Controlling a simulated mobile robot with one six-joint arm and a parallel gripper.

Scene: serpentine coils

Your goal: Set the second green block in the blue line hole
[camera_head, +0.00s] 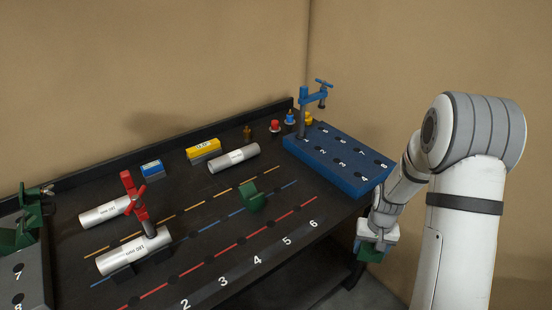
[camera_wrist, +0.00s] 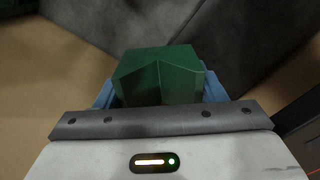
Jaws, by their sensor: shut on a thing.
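My gripper (camera_head: 371,244) is shut on a green block (camera_head: 370,254) with a V-shaped notch. It is off the table's right side, below the blue numbered box. In the wrist view the held green block (camera_wrist: 158,78) sits between the blue fingers. Another green block (camera_head: 252,199) stands on the dashed blue line (camera_head: 214,223) on the dark table, near the line's right part. The hole under that block is hidden.
The blue numbered box (camera_head: 335,166) with a blue clamp (camera_head: 304,108) is at the table's right end. Silver cylinders (camera_head: 234,159) lie on the table. A red clamp (camera_head: 139,205) stands over the front one. Green parts (camera_head: 28,215) sit on the grey box at left.

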